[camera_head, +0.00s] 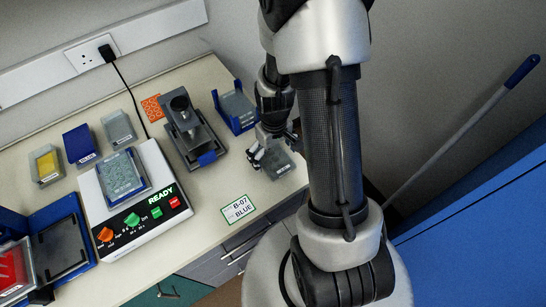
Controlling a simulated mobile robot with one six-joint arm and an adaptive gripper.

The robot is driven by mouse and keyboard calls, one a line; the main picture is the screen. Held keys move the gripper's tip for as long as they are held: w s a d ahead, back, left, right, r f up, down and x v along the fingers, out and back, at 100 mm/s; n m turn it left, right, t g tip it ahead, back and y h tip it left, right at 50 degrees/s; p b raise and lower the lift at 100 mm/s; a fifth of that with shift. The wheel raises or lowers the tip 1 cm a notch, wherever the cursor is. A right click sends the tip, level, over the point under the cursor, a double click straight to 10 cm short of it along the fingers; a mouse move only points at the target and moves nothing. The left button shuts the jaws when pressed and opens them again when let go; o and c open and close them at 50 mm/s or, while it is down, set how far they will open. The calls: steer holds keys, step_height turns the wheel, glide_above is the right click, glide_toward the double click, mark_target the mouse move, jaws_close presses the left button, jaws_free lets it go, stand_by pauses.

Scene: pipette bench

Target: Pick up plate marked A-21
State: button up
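My gripper (271,151) is at the right end of the bench, pointing down at a small grey plate (281,168). The plate has a pale label on its front side, too small to read. One dark finger is at the plate's left side and the other is near its far right side, partly hidden by my arm. I cannot tell whether the fingers touch the plate or whether it is clear of the bench. I cannot read A-21 on any plate here.
A card reading B-07 BLUE (238,208) lies near the front edge. A blue-framed holder (236,108) and a grey device (190,135) stand behind. A white machine showing READY (150,222) carries a plate (121,176). Yellow (47,166), blue (81,144) and grey (118,127) containers stand left.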

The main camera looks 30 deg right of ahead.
mark_target(274, 159)
steer(key=c, duration=0.8)
steer(key=shift+s, duration=0.1)
steer(key=c, duration=0.4)
steer(key=shift+f, duration=0.1)
steer(key=shift+s+a, duration=0.1)
steer(key=r+p, duration=0.5)
steer(key=r, duration=1.5)
steer(key=shift+w+r, duration=0.15)
steer(key=shift+w, duration=0.05)
steer(key=shift+p, duration=0.3)
steer(key=shift+r+p, duration=1.3)
steer(key=shift+r, duration=0.2)
